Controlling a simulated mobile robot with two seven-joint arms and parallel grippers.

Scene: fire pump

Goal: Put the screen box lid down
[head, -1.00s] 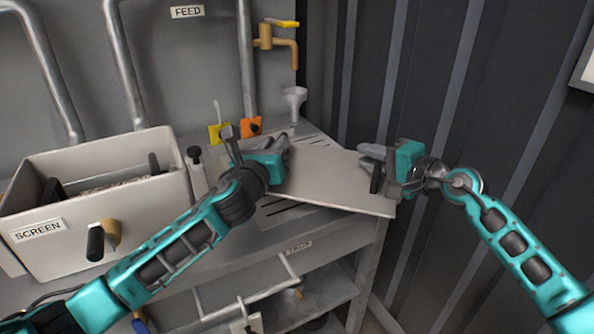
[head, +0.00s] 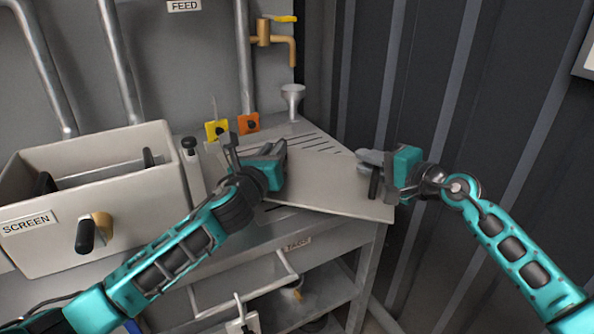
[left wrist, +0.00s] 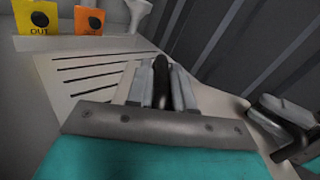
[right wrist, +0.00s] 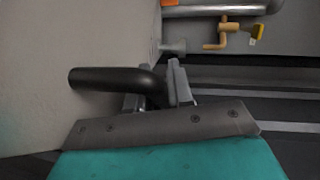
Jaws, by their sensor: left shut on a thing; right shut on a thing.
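The screen box lid (head: 325,188) is a flat grey plate, roughly level over the slotted counter right of the open screen box (head: 95,222). I cannot tell whether it touches the counter. My left gripper (head: 280,152) is shut on the dark handle (left wrist: 161,80) at the lid's left end. My right gripper (head: 367,160) is shut on the bent black handle (head: 374,182) at the lid's right end. In the right wrist view, that handle (right wrist: 110,79) passes between the fingers. The left handle is mostly hidden by the gripper in the head view.
The counter (head: 310,143) has slots behind the lid. Yellow (head: 217,130) and orange (head: 248,124) tags, a funnel (head: 292,98) and a brass tap (head: 275,38) stand at the back. A dark corrugated wall (head: 440,90) is close on the right. Shelves lie below.

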